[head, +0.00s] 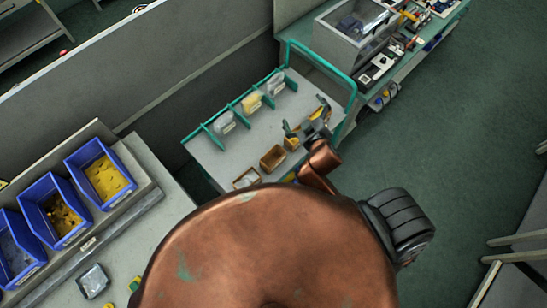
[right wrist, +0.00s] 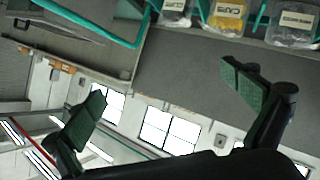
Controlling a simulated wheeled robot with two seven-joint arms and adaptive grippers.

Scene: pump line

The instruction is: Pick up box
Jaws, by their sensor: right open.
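A small brown open box (head: 272,158) stands on the grey top of a cart (head: 207,155) in the head view. A second brown box (head: 246,178) with pale contents stands closer to me. Part of another brown box (head: 292,144) shows just beside my right gripper (head: 305,117). The right gripper is open over the right part of the cart. In the right wrist view the same gripper (right wrist: 165,98) has its two green-padded fingers wide apart, with nothing between them. My left gripper is not in view.
Clear labelled bins (head: 251,103) sit between green dividers at the cart's back edge, and also show in the right wrist view (right wrist: 228,15). A green rail (head: 320,62) rises at the cart's far end. Blue bins (head: 101,173) stand at left.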

